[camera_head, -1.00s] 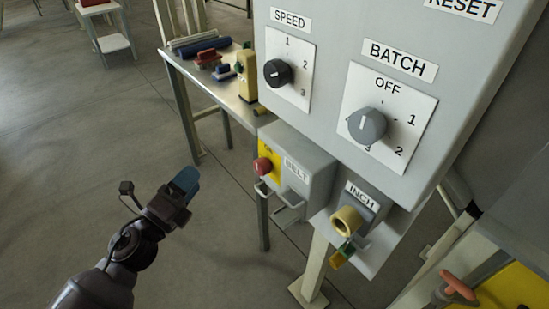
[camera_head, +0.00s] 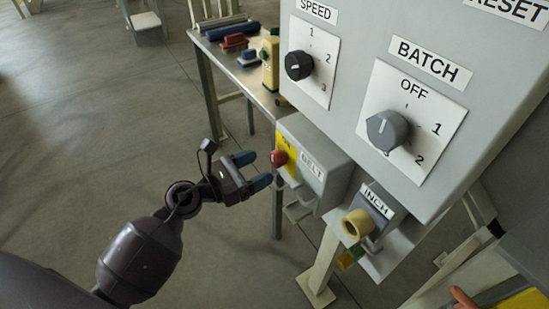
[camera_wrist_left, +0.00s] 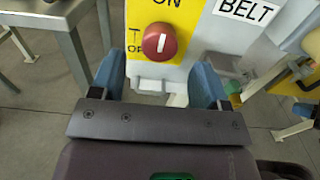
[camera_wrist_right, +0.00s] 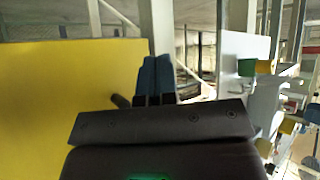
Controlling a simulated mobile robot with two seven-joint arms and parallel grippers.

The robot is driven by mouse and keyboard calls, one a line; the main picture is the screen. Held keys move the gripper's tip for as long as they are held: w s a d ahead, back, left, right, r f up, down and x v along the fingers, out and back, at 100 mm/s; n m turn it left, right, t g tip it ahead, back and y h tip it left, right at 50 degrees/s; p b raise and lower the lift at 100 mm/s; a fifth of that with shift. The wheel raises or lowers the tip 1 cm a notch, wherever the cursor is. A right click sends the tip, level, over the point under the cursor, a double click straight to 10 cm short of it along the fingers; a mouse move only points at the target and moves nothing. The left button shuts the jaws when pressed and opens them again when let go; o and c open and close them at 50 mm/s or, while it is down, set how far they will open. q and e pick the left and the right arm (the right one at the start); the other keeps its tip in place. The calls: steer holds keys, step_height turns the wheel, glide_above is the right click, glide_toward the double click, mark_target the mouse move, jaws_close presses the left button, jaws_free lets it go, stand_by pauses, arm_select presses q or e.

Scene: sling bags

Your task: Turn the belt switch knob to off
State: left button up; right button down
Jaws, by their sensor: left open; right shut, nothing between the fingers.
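The red belt switch knob (camera_head: 279,158) sits on the yellow plate of the grey BELT box (camera_head: 318,168). In the left wrist view the knob (camera_wrist_left: 160,42) has a white line standing nearly upright, towards the ON label; a partly hidden OFF label is at its left. My left gripper (camera_head: 254,170) is open, its blue fingers just left of the knob and apart from it. In the left wrist view the knob lies ahead, between and beyond the fingertips. My right gripper (camera_wrist_right: 155,68) is shut and empty, outside the head view.
Above the box, a large grey panel carries the SPEED knob (camera_head: 298,65) and BATCH knob (camera_head: 387,130). The yellow INCH button (camera_head: 357,224) is at lower right. A table (camera_head: 236,50) with small items stands behind. A yellow surface (camera_wrist_right: 70,100) is left of my right gripper.

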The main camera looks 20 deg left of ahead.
mark_target(273, 161)
arm_select(q)
steer(key=shift+x, duration=2.6)
steer(key=c, duration=0.9)
